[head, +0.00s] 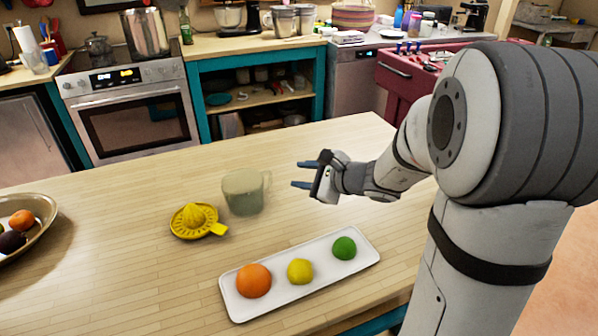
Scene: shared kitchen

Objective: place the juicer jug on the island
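A translucent grey-green jug (243,193) with a handle on its right side stands upright on the wooden island top (120,235). A yellow juicer top (195,219) with a reamer cone lies on the island just left of the jug, apart from it. My gripper (301,174) is to the right of the jug's handle, with its fingers pointing left toward the jug. The two fingers are spread with a gap between them and nothing in it. The gripper appears apart from the jug.
A white tray (300,298) with an orange, a lemon and a lime lies in front of the jug. A metal bowl (42,228) of fruit stands at the left edge. The island top behind the jug is clear. An oven (130,105) and counters stand beyond.

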